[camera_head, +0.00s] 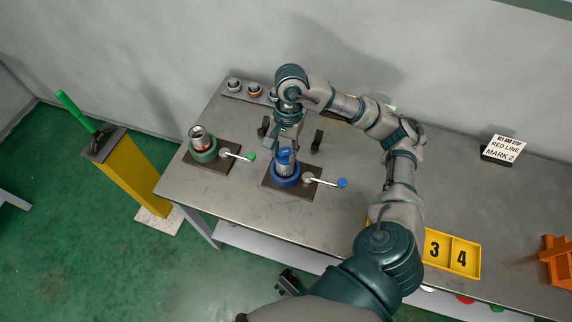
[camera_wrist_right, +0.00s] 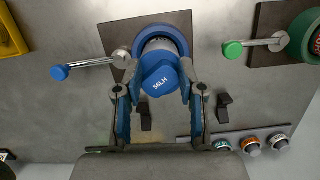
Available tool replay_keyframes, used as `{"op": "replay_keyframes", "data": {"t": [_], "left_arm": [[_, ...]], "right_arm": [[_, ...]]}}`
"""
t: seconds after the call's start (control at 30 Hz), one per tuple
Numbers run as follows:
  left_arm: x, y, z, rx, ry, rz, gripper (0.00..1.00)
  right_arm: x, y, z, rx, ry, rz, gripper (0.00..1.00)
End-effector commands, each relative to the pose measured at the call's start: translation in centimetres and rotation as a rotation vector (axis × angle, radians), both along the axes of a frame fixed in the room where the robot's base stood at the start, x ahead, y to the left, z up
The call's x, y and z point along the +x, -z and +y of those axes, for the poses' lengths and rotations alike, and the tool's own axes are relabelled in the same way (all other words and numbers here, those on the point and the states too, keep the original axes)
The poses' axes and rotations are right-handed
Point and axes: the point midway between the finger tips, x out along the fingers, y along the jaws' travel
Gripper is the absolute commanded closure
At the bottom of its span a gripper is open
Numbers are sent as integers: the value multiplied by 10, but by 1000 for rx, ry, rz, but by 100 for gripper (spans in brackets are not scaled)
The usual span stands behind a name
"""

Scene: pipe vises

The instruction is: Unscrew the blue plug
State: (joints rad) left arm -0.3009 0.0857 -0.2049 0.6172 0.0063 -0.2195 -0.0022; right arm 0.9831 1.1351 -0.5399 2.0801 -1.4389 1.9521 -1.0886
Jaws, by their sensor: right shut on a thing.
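The blue plug (camera_wrist_right: 160,82), marked with what looks like "56LH", sits upright in the blue ring vise (camera_wrist_right: 182,38). In the head view the plug (camera_head: 285,156) stands in the vise (camera_head: 286,180) on a dark base plate. My right gripper (camera_wrist_right: 155,75) reaches down over it, with one finger on each side, shut on the plug. The vise has a lever with a blue knob (camera_head: 342,183). The plug's threads and lower part are hidden. My left gripper cannot be made out.
A green vise (camera_head: 204,154) holding a red-and-silver can-like piece (camera_head: 199,137) stands to the left; its lever has a green knob. Dark upright brackets (camera_head: 317,140) stand behind the blue vise. A yellow numbered tray (camera_head: 463,258) lies at right. The table front is clear.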

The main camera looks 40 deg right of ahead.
Motion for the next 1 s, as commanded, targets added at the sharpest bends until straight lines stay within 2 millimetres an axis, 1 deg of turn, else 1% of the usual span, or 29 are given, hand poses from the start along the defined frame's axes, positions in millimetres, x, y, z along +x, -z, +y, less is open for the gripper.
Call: {"op": "replay_keyframes", "data": {"t": [0.03, 0.13, 0.47, 0.57, 0.7, 0.8, 1.0], "left_arm": [[-3, 0, -9, -10, -1, 4, 60], [-2, 0, -9, -11, -2, 2, 60], [1, -1, -9, -13, -3, -3, 60], [3, -2, -9, -13, -4, -5, 60], [5, -3, -9, -13, -4, -9, 60], [6, -3, -9, -14, -5, -11, 60], [7, -3, -9, -14, -5, -13, 60]], "right_arm": [[1, 0, 1, 2, 68, -6, 100], [2, 0, 1, 3, 162, -6, 100], [2, -2, 3, 5, 200, -8, 100], [3, -2, 3, 4, 314, -7, 100], [4, -3, 3, 4, 516, -9, 100], [4, -3, 3, 4, 591, -8, 100], [5, -3, 4, 6, 602, -8, 100]]}}
